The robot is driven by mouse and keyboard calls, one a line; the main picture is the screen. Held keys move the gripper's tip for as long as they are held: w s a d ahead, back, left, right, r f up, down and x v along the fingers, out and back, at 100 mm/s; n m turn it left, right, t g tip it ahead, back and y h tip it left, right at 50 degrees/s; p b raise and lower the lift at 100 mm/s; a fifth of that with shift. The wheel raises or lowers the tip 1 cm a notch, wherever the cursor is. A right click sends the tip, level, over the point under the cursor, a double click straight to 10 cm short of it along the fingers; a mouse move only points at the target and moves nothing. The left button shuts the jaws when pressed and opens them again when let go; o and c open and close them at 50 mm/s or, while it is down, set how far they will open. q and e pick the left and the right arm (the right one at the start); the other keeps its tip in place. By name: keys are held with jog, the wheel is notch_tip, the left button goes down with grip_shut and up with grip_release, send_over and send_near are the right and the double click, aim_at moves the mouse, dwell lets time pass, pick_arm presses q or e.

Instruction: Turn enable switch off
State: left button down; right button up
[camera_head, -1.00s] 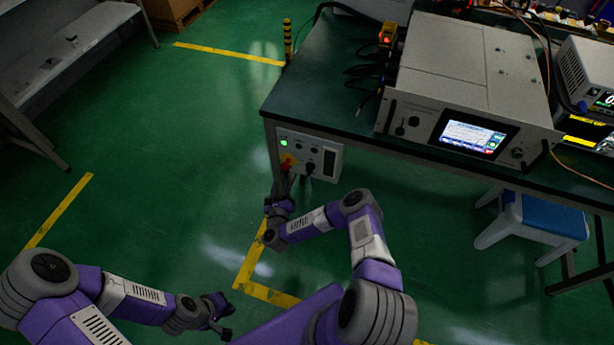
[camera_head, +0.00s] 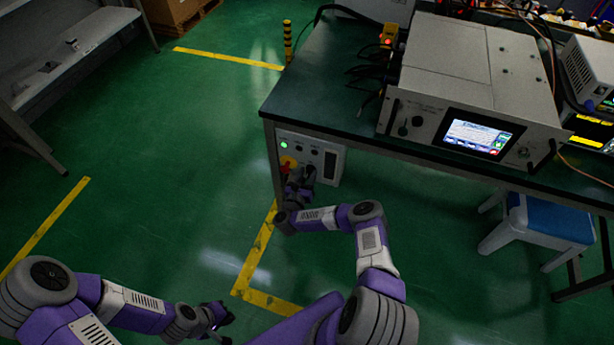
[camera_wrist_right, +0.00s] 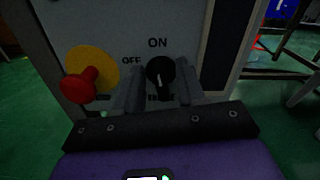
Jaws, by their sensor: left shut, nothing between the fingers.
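The enable switch is a black knob (camera_wrist_right: 160,71) with a white mark, on the grey control panel (camera_wrist_right: 120,25). "ON" is printed above it and "OFF" at its upper left; the mark looks near upright, toward ON. My right gripper (camera_wrist_right: 158,92) is at the panel with its fingers apart, one on each side of the knob. I cannot tell whether they touch it. In the head view my right gripper (camera_head: 300,178) covers much of the panel's lower middle. My left gripper (camera_head: 224,318) is shut and empty, low over the floor, away from the panel.
A red button on a yellow disc (camera_wrist_right: 82,84) sits just left of the switch. The panel hangs under the table (camera_head: 310,95), which carries the generator (camera_head: 465,95) with its lit screen. A blue-topped stool (camera_head: 550,220) stands at right.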

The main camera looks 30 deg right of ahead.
jog(key=shift+c, duration=0.4)
grip_shut()
jog(key=shift+n, duration=0.3)
jog(key=n, duration=0.2)
jog(key=shift+w+n, duration=0.15)
jog(key=shift+n, duration=0.25)
jog(key=n, duration=0.2)
jog(key=n+p, duration=0.1)
jog(key=n, duration=0.1)
jog(key=shift+w+a+n, duration=0.15)
jog(key=shift+n, duration=0.15)
jog(key=shift+w+f+n+p, duration=0.1)
jog(key=shift+f+n+p, duration=0.15)
jog(key=shift+n, duration=1.75)
jog(key=shift+f+n+p, duration=0.15)
jog(key=shift+n+p, duration=0.05)
jog(key=shift+n, duration=1.8)
